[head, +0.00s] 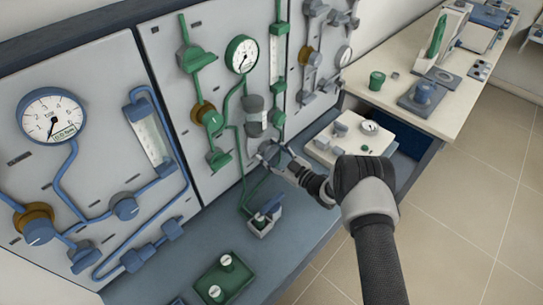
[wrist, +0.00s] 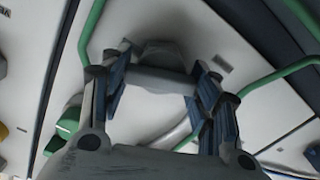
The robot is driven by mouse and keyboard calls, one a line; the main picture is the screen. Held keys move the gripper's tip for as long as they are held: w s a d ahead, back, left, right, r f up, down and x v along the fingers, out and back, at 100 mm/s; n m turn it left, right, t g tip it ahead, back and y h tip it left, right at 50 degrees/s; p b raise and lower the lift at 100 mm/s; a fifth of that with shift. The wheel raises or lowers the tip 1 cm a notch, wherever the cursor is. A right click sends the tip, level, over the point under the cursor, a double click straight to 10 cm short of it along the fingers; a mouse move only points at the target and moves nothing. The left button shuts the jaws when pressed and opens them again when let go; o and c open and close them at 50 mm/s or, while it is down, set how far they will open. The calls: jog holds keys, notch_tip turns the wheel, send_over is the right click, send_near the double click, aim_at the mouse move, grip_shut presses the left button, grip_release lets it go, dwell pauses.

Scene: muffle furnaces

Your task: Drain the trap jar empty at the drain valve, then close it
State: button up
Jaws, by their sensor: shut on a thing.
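The trap jar (head: 255,122) is a grey cylinder with a darker cap, upright on the middle panel between green pipes. My gripper (head: 265,154) is just below it, reaching in from the right. The grey fitting under the jar, which looks like the drain valve, is mostly hidden by my fingers in the head view. In the wrist view, my gripper (wrist: 160,95) has its fingers on both sides of a grey part (wrist: 160,78), apparently the valve's handle, and is shut on it. The jar's liquid level and the valve's exact position cannot be told.
A small grey box with a blue lever (head: 264,217) stands on the bench below my gripper. A green tray (head: 222,281) with two white-topped items lies nearer. A white block with a gauge (head: 352,138) stands behind my wrist. Green pipes run close to the fingers.

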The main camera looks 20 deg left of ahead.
jog(key=n+b, duration=0.2)
jog(key=n, duration=0.1)
jog(key=shift+f+n, duration=0.1)
jog(key=shift+n, duration=0.3)
jog(key=n+b, duration=0.2)
jog(key=n, duration=0.1)
jog(key=shift+s+n, duration=0.1)
jog(key=shift+n, duration=0.2)
jog(key=n, duration=0.6)
jog(key=shift+n, duration=0.3)
jog(key=o, duration=1.1)
jog(key=shift+d, duration=0.1)
jog(key=v, duration=1.1)
jog(key=shift+s+d+f, duration=0.1)
jog(key=shift+s+d, duration=0.15)
jog(key=shift+d, duration=0.05)
